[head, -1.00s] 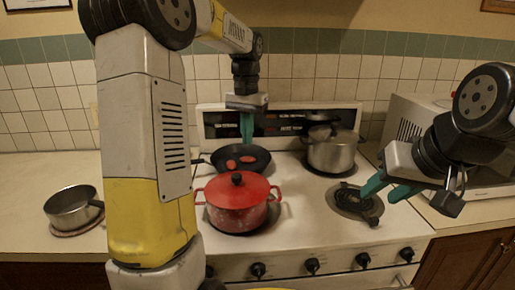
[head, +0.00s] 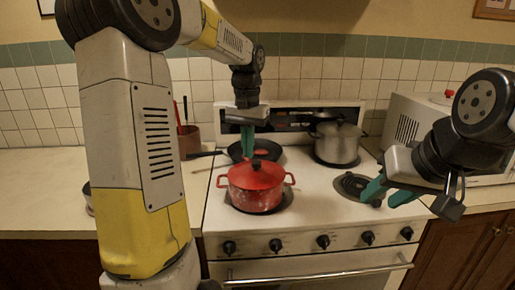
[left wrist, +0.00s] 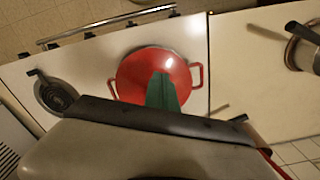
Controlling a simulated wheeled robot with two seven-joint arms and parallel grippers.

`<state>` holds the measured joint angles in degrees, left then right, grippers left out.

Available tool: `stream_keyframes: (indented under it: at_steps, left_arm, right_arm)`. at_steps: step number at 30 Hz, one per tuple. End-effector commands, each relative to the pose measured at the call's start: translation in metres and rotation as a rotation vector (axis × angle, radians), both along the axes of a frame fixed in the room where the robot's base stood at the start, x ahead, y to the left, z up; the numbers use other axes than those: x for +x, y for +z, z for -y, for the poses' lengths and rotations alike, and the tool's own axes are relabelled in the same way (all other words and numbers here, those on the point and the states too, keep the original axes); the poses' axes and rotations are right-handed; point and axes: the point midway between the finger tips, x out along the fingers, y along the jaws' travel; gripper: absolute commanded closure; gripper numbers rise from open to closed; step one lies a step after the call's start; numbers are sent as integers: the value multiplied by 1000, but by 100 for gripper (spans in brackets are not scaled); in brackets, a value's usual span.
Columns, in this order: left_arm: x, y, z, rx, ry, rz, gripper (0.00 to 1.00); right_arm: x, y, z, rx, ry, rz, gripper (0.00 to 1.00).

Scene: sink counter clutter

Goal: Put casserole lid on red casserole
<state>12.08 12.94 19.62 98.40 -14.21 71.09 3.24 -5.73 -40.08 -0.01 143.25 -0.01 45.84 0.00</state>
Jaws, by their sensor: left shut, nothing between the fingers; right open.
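The red casserole (head: 255,194) stands on the front left of the stove. The red casserole lid (head: 250,174), with a dark knob, lies on top of it and looks level; I cannot tell whether it is fully seated. My left gripper (head: 247,146) points down just above and behind the lid, shut and empty. In the left wrist view its green fingers (left wrist: 163,82) cover part of the lid (left wrist: 140,72), including the knob. My right gripper (head: 385,194) is open and empty, over the stove's right front.
A dark frying pan (head: 268,154) sits behind the casserole and a steel pot (head: 337,146) stands at the back right. A bare burner (head: 353,184) is beside my right gripper. A microwave (head: 412,130) stands at right. A brown utensil holder (head: 189,141) stands left of the stove.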

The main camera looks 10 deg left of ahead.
Motion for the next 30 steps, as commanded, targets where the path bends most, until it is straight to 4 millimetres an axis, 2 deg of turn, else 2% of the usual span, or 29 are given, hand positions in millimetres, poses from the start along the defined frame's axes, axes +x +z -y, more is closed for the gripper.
stream_keyframes:
  at_steps: [3, 10, 12, 18, 30]
  left_arm:
    - [-1, -27, -1, -1, 2, -5, 100]
    - [-1, -75, 0, -1, 1, -5, 100]
    - [14, -74, 2, -2, 0, 1, 100]
    - [35, -73, 5, -1, 1, 1, 100]
    - [40, -72, 6, 0, 1, 0, 100]
  right_arm:
    - [0, 0, 0, 0, 0, 0, 60]
    - [0, 0, 0, 0, 0, 1, 60]
    - [0, 0, 0, 0, 0, 1, 60]
    - [0, 0, 0, 0, 0, 1, 60]
    - [0, 0, 0, 0, 0, 1, 60]
